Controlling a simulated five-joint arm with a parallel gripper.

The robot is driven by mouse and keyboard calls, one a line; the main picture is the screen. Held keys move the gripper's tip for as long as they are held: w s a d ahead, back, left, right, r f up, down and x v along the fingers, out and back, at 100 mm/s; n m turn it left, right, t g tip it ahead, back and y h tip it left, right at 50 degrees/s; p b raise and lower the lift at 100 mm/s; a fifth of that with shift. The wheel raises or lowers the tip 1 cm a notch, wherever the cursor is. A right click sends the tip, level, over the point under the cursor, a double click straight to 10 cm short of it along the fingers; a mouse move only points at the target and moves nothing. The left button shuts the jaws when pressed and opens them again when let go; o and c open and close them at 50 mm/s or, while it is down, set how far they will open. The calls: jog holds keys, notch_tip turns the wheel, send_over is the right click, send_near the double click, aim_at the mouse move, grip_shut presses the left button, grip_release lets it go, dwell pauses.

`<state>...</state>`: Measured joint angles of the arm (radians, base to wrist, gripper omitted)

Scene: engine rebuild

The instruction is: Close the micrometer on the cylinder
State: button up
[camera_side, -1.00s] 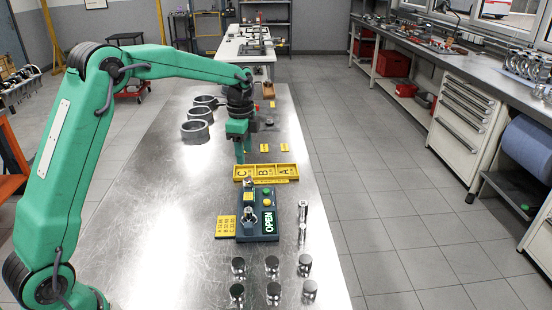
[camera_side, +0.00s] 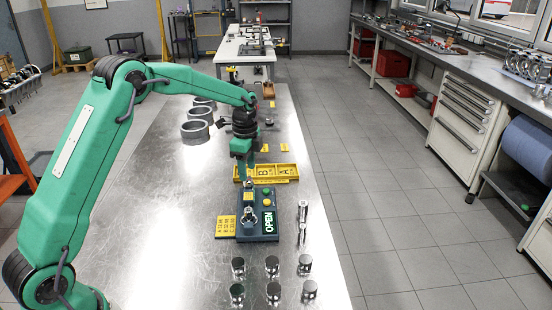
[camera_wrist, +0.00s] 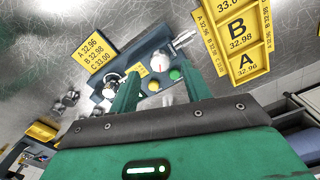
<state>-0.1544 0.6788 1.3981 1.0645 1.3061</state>
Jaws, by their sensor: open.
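Shiny metal parts (camera_side: 251,215) stand on the base; I cannot tell the cylinder from the measuring jaws. My gripper (camera_wrist: 160,72) is open and empty, pointing down above the station's far end. Its fingers hide part of the base.
A yellow tray (camera_side: 236,173) marked with letters lies just behind the station. A yellow size card (camera_side: 226,227) lies at its left. A slim metal piece (camera_side: 303,212) is at its right. Several metal cylinders (camera_side: 272,265) stand in front. Grey rings (camera_side: 195,130) lie farther back.

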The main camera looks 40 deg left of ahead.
aim_at(248, 182)
jog(key=shift+f, duration=1.75)
jog(key=c, duration=1)
